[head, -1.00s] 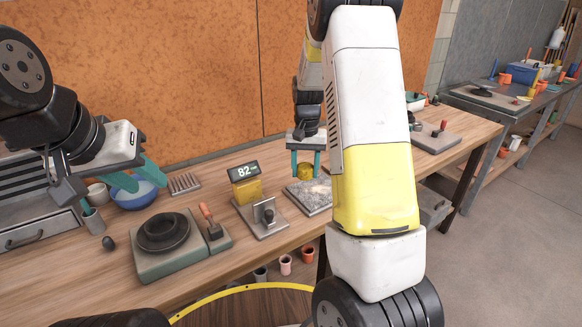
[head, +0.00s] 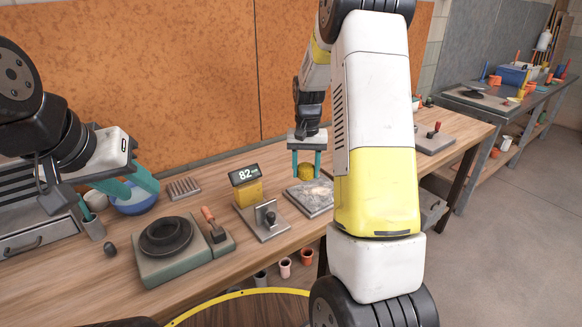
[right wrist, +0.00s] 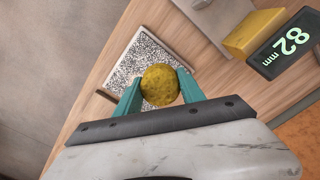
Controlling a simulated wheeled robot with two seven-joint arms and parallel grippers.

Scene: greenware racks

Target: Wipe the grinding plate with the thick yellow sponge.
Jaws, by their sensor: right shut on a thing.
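My right gripper (head: 306,165) is shut on the round, thick yellow sponge (head: 306,173). The sponge also shows between the teal fingers in the right wrist view (right wrist: 160,86). The grinding plate (head: 312,200) is a flat, speckled grey square on the bench, with pale smears in the head view. The sponge is over the plate's far part; I cannot tell if it touches. The plate also shows in the right wrist view (right wrist: 146,54), partly hidden by the sponge and fingers. My left gripper (head: 128,191) is open and empty, in front of a blue bowl (head: 136,206).
A yellow gauge reading 82 mm (head: 246,190) and a grey metal stand (head: 264,222) are left of the plate. A black round dish on a grey-green base (head: 160,264) is further left. My right arm hides the bench right of the plate.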

